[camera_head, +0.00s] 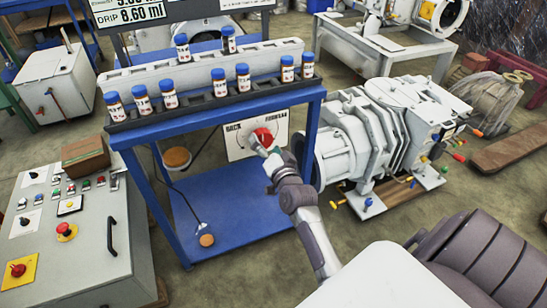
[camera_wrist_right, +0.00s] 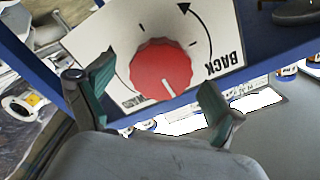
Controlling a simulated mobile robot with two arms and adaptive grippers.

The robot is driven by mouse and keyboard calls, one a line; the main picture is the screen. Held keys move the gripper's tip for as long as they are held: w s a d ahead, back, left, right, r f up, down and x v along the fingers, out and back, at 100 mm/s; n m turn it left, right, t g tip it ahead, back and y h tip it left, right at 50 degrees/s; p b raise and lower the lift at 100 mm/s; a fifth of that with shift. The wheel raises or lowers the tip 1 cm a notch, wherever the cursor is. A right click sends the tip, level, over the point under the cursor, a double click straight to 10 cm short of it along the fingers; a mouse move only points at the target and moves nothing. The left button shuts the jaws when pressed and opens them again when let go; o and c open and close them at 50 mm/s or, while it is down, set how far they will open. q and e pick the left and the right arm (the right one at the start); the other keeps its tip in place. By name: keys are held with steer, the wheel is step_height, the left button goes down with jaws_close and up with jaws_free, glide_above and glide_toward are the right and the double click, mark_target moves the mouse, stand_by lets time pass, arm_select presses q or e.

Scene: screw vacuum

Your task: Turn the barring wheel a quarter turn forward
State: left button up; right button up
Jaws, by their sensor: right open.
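The barring wheel is a red knob (camera_wrist_right: 160,70) with a white pointer line on a white plate (camera_wrist_right: 105,45). The plate carries curved arrows and the word BACK. In the head view the red knob (camera_head: 262,136) sits on the plate below the blue stand's top, at the vacuum pump's left end. My right gripper (camera_head: 268,150) is just in front of the knob. In the right wrist view my right gripper (camera_wrist_right: 150,95) is open, with one finger on each side of the knob and visible gaps to it. My left gripper is not in view.
The blue stand (camera_head: 225,197) holds several blue-capped bottles (camera_head: 242,76) in racks on top. The pale screw pump (camera_head: 385,125) stands to the right. A grey control cabinet (camera_head: 80,255) with buttons stands at lower left.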

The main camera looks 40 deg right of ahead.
steer(key=v, duration=0.9)
